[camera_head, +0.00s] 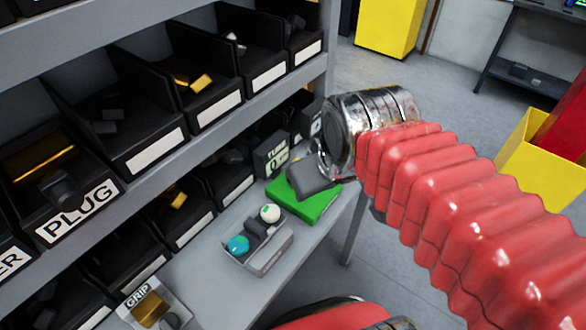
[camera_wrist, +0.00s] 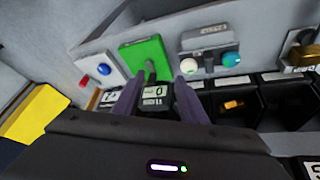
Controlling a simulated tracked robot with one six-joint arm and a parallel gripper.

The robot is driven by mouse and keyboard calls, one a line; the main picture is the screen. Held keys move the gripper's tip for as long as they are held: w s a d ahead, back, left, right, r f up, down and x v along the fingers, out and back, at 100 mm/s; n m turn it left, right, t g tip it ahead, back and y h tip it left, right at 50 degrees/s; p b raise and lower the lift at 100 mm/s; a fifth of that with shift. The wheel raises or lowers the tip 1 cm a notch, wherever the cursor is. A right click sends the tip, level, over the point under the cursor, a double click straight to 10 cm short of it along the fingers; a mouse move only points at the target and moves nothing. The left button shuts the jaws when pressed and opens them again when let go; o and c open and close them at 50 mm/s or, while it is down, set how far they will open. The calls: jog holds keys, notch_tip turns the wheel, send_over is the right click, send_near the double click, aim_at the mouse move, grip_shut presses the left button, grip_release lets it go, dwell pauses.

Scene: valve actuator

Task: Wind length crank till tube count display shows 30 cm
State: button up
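The tube count display (camera_head: 273,158) is a dark box on the bench, labelled TUBE in the head view. It also shows in the wrist view (camera_wrist: 154,92), where its pale screen reads what looks like 0. A green box (camera_head: 318,206) stands beside it and shows in the wrist view (camera_wrist: 138,54). A small grey-green handle (camera_wrist: 150,70), apparently the length crank, sits at the green box's lower edge. My gripper (camera_wrist: 162,73) is open, its two dark fingers apart on either side of the handle. I cannot tell whether either finger touches it. In the head view, my wrist hides part of this area.
A grey box with a white knob and a teal knob (camera_head: 239,245) stands beside the green box. A panel with red and blue buttons (camera_wrist: 101,71) is on its other side in the wrist view. Black bins (camera_head: 115,130) line the shelves. A GRIP tray (camera_head: 148,303) lies nearer.

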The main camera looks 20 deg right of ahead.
jog(key=w+n+g, duration=0.5)
jog(key=w+n, duration=1.2)
jog(key=n, duration=0.2)
jog(key=shift+w+f+n, duration=0.15)
jog(key=shift+f+n, duration=0.15)
jog(key=shift+f, duration=0.05)
jog(key=shift+d+f, duration=0.1)
notch_tip(320, 180, down, 14)
jog(key=shift+r, duration=0.2)
jog(key=shift+c, duration=0.2)
